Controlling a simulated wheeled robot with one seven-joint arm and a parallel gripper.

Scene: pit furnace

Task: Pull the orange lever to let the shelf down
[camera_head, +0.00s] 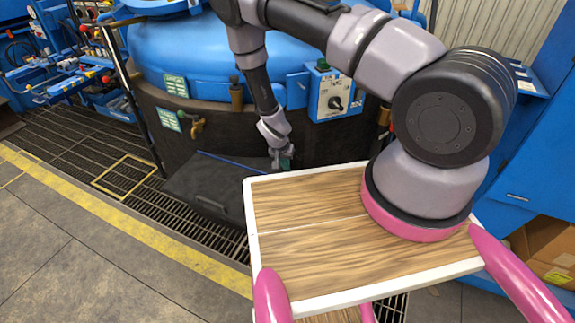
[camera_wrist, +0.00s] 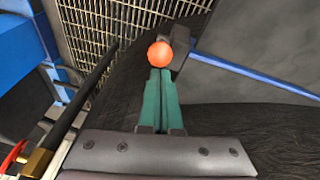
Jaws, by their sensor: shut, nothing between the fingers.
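The orange lever shows as a round orange knob (camera_wrist: 160,55) in the wrist view, right at the tips of my gripper. My gripper (camera_wrist: 159,72) has its two green fingers closed together, with nothing between them. The fingertips overlap the lower edge of the knob in the picture; I cannot tell whether they touch it. In the head view my gripper (camera_head: 284,164) hangs low beside the dark furnace wall, and the knob is hidden there. The dark shelf (camera_head: 205,187) lies out flat at the furnace's foot, with a blue bar (camera_head: 232,161) along its back edge.
The blue-topped furnace (camera_head: 165,60) stands behind my arm, with a blue control box (camera_head: 335,95) on its side. A brass valve (camera_head: 192,125) sticks out left of the arm. Floor grating (camera_head: 75,140) and a yellow line (camera_head: 120,222) lie at left, where the floor is clear.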

